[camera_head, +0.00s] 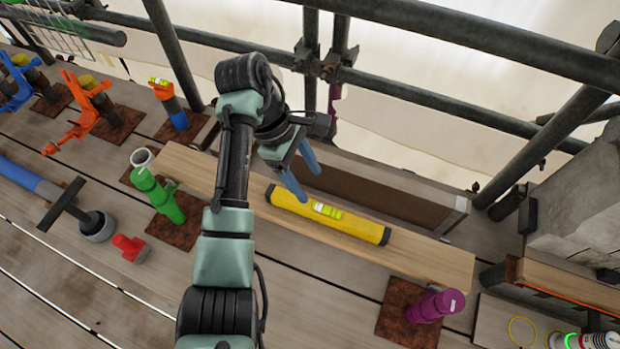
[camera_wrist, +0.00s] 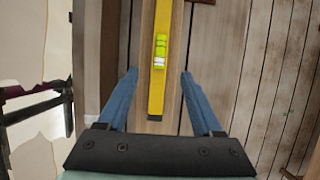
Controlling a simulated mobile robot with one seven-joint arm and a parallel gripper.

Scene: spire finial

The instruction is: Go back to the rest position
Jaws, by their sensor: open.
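My gripper (camera_head: 304,178) is open, with two blue fingers pointing down over the wooden plank. A yellow spirit level (camera_head: 282,200) lies lengthwise on the plank (camera_head: 420,259), just below and beside the fingertips in the head view. In the wrist view my gripper (camera_wrist: 160,82) has its fingers spread on either side of the near end of the yellow level (camera_wrist: 158,100). The fingers look apart from the level, and how high they are above it is hard to tell.
A green object (camera_head: 160,196) and a purple object (camera_head: 436,304) stand by the plank's two ends. Orange clamp-like tools (camera_head: 85,110) stand at the left. A red piece (camera_head: 129,246) lies on the boards. Scaffold tubes (camera_head: 440,102) run behind my arm.

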